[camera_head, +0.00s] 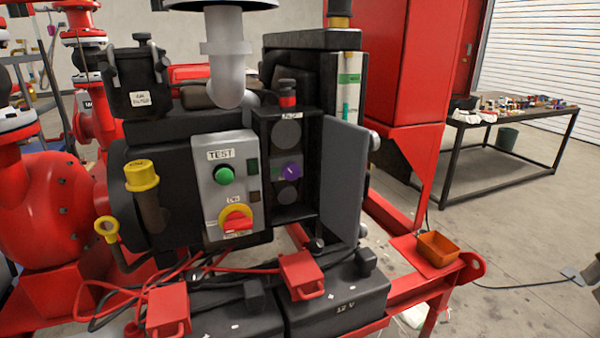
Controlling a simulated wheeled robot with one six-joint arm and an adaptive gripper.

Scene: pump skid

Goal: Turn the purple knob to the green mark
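A grey door (342,185) stands open at the panel's right side. My gripper is not visible in this view.
A grey box left of the knob carries a green button (224,174) and a red-and-yellow rotary switch (236,220). Black batteries (345,300) with red clamps and cables lie below. An orange tray (437,248) sits lower right. Open floor lies to the right.

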